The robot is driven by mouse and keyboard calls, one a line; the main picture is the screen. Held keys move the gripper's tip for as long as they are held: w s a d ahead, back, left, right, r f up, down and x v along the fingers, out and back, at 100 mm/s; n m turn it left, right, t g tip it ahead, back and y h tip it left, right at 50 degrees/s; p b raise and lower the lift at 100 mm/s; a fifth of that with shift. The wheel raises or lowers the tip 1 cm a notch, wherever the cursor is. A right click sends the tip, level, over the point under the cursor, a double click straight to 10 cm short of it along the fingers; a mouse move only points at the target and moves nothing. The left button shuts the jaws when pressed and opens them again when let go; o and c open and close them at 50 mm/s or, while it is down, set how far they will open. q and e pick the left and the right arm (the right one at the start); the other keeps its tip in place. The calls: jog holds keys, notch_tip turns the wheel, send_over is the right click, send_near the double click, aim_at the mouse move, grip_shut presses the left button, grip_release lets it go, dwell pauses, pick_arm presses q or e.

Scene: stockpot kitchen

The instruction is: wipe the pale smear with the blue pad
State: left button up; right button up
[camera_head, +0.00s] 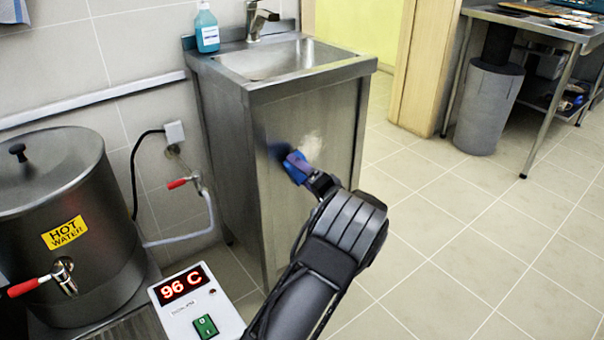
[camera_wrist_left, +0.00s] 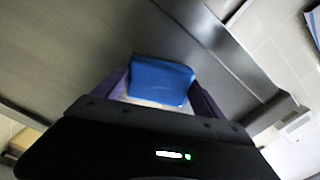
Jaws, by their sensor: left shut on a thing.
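The pale smear (camera_head: 312,147) is a whitish patch on the steel side panel of the sink cabinet (camera_head: 285,130). The blue pad (camera_head: 296,166) is just left of and below the smear, at the panel; whether it touches the steel I cannot tell. My left gripper (camera_head: 303,174) is shut on the pad. In the left wrist view the blue pad (camera_wrist_left: 161,82) sits between the two fingers, in front of grey steel. A pale patch shows below the pad there. The pad and gripper hide part of the panel. My right gripper is not in view.
A hot water urn (camera_head: 65,215) with a red-handled tap stands at left. A white control box (camera_head: 196,303) reading 96 C is near my arm. A soap bottle (camera_head: 207,28) stands by the sink (camera_head: 280,60).

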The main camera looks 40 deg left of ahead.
aim_at(309, 155)
pick_arm(q)
jog(key=shift+b+x, duration=0.4)
jog(key=shift+x, duration=0.4)
jog(key=shift+w+d+f+b, duration=0.1)
jog(key=shift+w+d+b, duration=0.1)
jog(key=shift+w+b, duration=0.4)
jog(key=shift+w+d+f+b, duration=0.1)
jog(key=shift+w+d+b, duration=0.1)
jog(key=shift+w+b, duration=0.35)
jog(key=shift+w+d+r, duration=0.15)
jog(key=shift+w+r, duration=0.05)
jog(key=shift+w, duration=0.25)
jog(key=w+b, duration=0.2)
jog(key=w, duration=0.1)
jog(key=shift+d+f, duration=0.1)
jog(key=shift+d, duration=0.2)
jog(key=shift+w, duration=0.2)
